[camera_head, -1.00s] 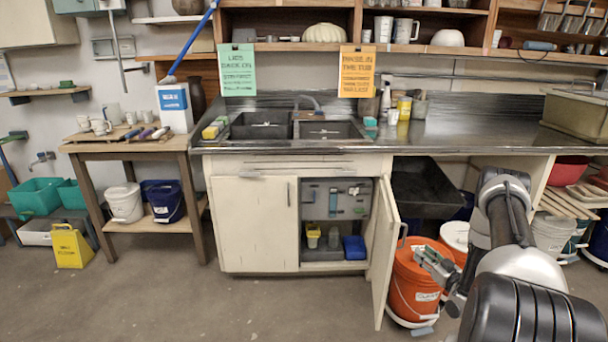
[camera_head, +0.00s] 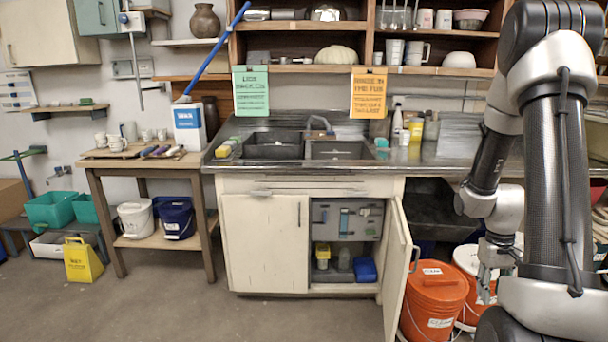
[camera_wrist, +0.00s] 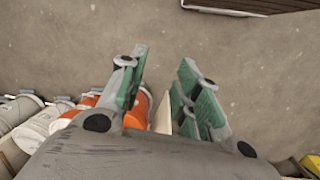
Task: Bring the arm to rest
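My arm is raised and folded at the right of the head view, with its forearm hanging down. My gripper (camera_head: 488,283) points downward beside and in front of the orange buckets. In the wrist view my gripper (camera_wrist: 160,85) shows its two green-padded fingers spread apart, with nothing between them but floor and part of a pale panel. An orange lidded bucket (camera_head: 437,300) stands on the floor by the open cabinet door. A second orange bucket (camera_head: 470,262) stands behind it to the right, partly hidden by my arm.
The cabinet door (camera_head: 397,270) stands open under the sink counter (camera_head: 290,163). A wooden table (camera_head: 140,165) with mugs and a white and a blue bucket is at the left. The floor in front is clear.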

